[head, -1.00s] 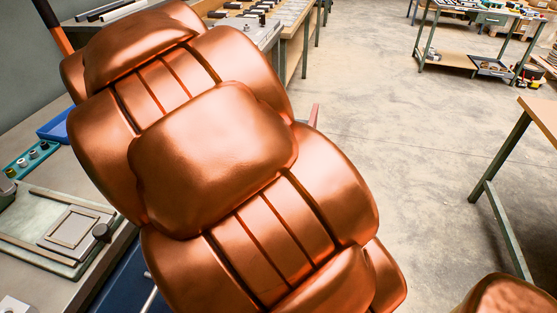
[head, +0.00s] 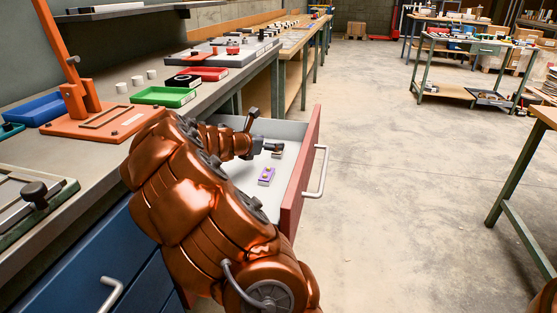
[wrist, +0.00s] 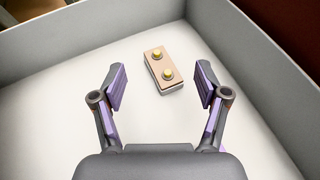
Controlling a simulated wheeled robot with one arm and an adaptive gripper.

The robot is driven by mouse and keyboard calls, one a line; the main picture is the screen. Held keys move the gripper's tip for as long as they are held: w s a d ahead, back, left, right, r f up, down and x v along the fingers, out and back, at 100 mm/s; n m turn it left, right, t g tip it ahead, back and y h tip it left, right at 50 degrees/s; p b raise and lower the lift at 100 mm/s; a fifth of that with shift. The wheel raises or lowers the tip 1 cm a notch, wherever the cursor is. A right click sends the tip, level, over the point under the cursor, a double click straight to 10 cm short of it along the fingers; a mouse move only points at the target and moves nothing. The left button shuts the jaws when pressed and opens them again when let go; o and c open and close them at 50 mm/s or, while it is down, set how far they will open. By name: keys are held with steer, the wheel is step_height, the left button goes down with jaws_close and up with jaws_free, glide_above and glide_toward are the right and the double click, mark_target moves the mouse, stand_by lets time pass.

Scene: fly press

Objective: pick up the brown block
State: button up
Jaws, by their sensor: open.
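The brown block (wrist: 163,64) lies on the pale floor of the open drawer (head: 300,185) in the wrist view. In the head view my gripper (head: 268,147) is dark and small inside the drawer. I cannot clearly make out the brown block there.
A small purple piece with yellow spots (head: 266,176) shows in the drawer in the head view. The drawer walls (wrist: 265,115) surround my gripper. A green tray (head: 163,97), a red tray (head: 203,73) and an orange press (head: 105,122) stand on the bench.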

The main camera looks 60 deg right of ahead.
steer(key=shift+w+f+b+x, duration=0.15)
steer(key=shift+b+x, duration=0.6)
steer(key=shift+x, duration=1.2)
steer(key=shift+w+f+b+x, duration=0.2)
steer(key=shift+b+x, duration=0.5)
steer(key=shift+x, duration=1.3)
steer(key=shift+s+a, duration=0.1)
steer(key=shift+a, duration=0.15)
jaws_close()
